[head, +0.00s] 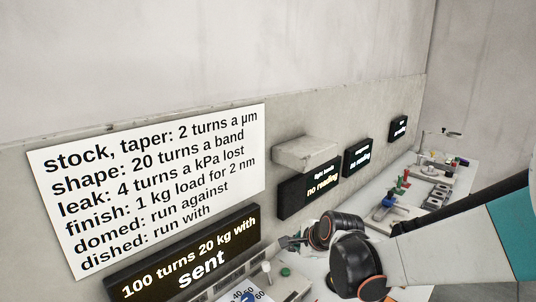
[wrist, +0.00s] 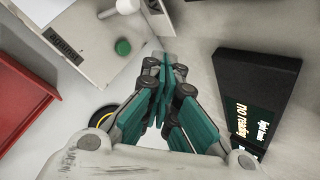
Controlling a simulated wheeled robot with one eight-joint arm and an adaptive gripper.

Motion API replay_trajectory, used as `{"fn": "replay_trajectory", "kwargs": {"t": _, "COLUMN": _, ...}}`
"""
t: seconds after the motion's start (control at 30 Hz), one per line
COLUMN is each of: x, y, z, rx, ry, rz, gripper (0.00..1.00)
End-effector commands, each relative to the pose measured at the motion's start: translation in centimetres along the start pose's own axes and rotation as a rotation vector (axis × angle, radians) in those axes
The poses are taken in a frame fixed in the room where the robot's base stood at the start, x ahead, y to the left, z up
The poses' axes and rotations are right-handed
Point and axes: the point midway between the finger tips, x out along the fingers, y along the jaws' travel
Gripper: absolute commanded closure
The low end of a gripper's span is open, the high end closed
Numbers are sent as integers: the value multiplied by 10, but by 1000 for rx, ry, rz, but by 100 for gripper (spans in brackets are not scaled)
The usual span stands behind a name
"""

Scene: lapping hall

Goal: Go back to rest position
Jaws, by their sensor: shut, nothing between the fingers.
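My gripper (wrist: 163,75) shows in the wrist view with its teal fingers drawn together and nothing between them. It points toward a pale machine top with a green button (wrist: 123,47) and a white knob (wrist: 127,6). In the head view my gripper (head: 286,242) is small, just beyond my dark wrist joint, over the bench near the wall. The green button (head: 285,271) is below it there. My arm reaches in from the right edge.
A black display (head: 310,191) reads "no reading"; it is close to the right of my gripper in the wrist view (wrist: 255,100). Another display (head: 190,262) reads "sent". A text board (head: 150,185) hangs on the wall. Small parts stand on the bench (head: 462,175) farther along. A red panel (wrist: 22,100) is at left.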

Motion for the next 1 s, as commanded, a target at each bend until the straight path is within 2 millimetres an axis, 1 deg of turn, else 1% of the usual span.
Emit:
{"fn": "replay_trajectory", "kwargs": {"t": 0.03, "x": -15, "y": 2, "z": -2, "rx": -57, "ry": 10, "rz": 3, "gripper": 100}}
{"fn": "replay_trajectory", "kwargs": {"t": 0.1, "x": -33, "y": 4, "z": -5, "rx": -149, "ry": 25, "rz": 9, "gripper": 100}}
{"fn": "replay_trajectory", "kwargs": {"t": 0.27, "x": -74, "y": 13, "z": -12, "rx": -356, "ry": 57, "rz": 27, "gripper": 100}}
{"fn": "replay_trajectory", "kwargs": {"t": 0.4, "x": -107, "y": 24, "z": -18, "rx": -539, "ry": 83, "rz": 48, "gripper": 100}}
{"fn": "replay_trajectory", "kwargs": {"t": 0.47, "x": -121, "y": 30, "z": -21, "rx": -615, "ry": 92, "rz": 59, "gripper": 100}}
{"fn": "replay_trajectory", "kwargs": {"t": 0.7, "x": -172, "y": 59, "z": -33, "rx": -923, "ry": 127, "rz": 111, "gripper": 100}}
{"fn": "replay_trajectory", "kwargs": {"t": 1.0, "x": -224, "y": 105, "z": -50, "rx": -1304, "ry": 153, "rz": 197, "gripper": 100}}
